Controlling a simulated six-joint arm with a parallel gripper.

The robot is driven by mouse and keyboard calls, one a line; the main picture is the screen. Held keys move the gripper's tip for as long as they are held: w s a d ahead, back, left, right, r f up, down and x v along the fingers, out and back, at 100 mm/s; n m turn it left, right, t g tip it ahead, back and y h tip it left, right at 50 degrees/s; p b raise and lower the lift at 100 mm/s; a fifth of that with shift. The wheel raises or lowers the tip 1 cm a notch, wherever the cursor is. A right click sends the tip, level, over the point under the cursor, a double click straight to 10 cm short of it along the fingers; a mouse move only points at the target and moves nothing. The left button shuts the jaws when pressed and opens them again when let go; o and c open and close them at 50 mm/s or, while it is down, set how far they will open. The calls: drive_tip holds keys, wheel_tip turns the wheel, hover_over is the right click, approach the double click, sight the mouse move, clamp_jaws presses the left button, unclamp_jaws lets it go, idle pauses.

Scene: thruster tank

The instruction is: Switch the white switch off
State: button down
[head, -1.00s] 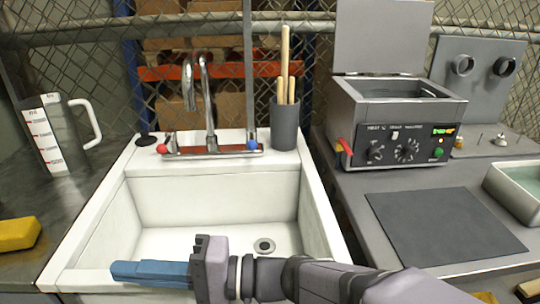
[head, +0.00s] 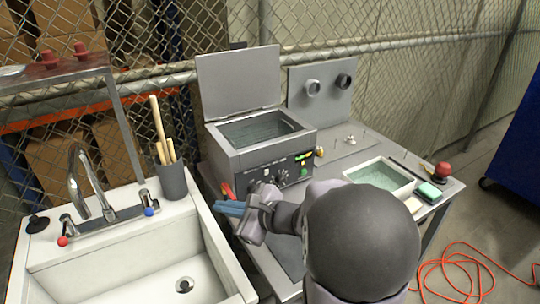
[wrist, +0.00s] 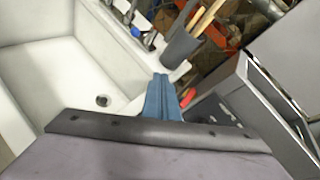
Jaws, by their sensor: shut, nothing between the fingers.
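The grey tank unit (head: 262,150) stands with its lid up on the bench, right of the sink. In the wrist view the closed fingers (wrist: 161,80) are near the red handle (wrist: 187,97).
The white sink (head: 110,262) with its tap (head: 80,175) lies to the left. A grey cup (head: 174,182) with wooden sticks stands at the sink's back right corner. A tray of liquid (head: 380,174), a green sponge (head: 430,192) and a red button (head: 442,169) are to the right.

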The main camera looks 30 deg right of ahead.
drive_tip(key=s+d+r+m+h+p, duration=0.1)
drive_tip(key=s+d+m+h+p, duration=0.1)
drive_tip(key=d, duration=0.4)
drive_tip(key=s+d+r+m+h+p, duration=0.1)
drive_tip(key=d+m+h+p, duration=0.1)
drive_tip(key=d, duration=0.4)
drive_tip(key=s+d+r+m+g+h+p, duration=0.1)
drive_tip(key=s+d+m+p, duration=0.1)
drive_tip(key=d+m, duration=0.3)
drive_tip(key=shift+s+d+r+m+h+p, duration=0.15)
drive_tip(key=shift+s+d+m+h+p, duration=0.25)
drive_tip(key=shift+d+p, duration=0.25)
drive_tip(key=shift+w+a, duration=0.15)
drive_tip(key=shift+w, duration=0.05)
drive_tip(key=p, duration=0.3)
approach(267, 174)
drive_tip(key=x, duration=0.4)
drive_tip(key=shift+w+f, duration=0.25)
drive_tip(key=shift+w, duration=0.25)
